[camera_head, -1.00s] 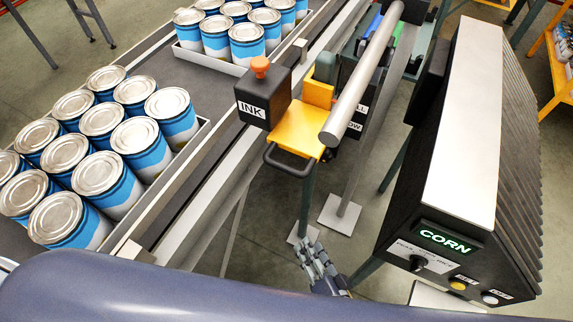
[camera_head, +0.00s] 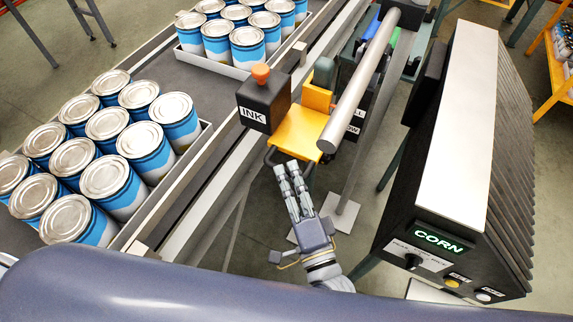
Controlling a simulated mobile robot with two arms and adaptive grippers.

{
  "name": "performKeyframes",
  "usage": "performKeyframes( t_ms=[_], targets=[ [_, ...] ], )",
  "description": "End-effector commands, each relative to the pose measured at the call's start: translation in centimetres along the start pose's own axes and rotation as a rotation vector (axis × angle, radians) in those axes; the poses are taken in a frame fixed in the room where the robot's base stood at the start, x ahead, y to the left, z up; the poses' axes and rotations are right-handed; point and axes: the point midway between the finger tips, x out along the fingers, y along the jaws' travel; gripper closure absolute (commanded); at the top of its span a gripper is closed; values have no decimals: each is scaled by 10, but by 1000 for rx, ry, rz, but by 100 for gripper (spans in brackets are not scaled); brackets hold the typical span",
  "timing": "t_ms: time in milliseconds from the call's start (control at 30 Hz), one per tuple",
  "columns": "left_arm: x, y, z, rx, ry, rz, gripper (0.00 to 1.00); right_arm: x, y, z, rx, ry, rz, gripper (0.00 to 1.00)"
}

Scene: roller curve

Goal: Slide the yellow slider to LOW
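The yellow slider (camera_head: 298,131) is a yellow block with a dark loop handle at its near end. It sits beside a black box marked INK (camera_head: 262,103) with an orange knob, at the conveyor's right side. A dark panel (camera_head: 354,115) behind the grey bar carries white labels, of which only end letters show. The word LOW cannot be read in full. My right gripper (camera_head: 286,167) is just below the slider, its fingertips near the handle, which they partly overlap. Contact cannot be told. Its two fingers lie close side by side. My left gripper is not in view.
A thick grey bar (camera_head: 360,82) slants just right of the slider. Trays of blue-and-white cans (camera_head: 124,172) stand on the conveyor at left. A black machine (camera_head: 437,225) reading CORN stands at right. Floor shows between the machine and the conveyor.

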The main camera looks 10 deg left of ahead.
Motion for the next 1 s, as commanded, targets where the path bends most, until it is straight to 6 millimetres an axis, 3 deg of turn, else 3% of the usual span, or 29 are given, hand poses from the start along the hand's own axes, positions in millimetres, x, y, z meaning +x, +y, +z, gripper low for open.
performKeyframes(
  t_ms=[200,500,667,1000],
  targets=[
    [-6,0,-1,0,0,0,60,21,0,0,0,0,1,67],
    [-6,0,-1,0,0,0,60,22,1,0,0,0,2,67],
    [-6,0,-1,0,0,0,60,22,1,0,0,0,2,100],
    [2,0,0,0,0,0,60,21,12,1,-1,-1,2,100]
  ],
)
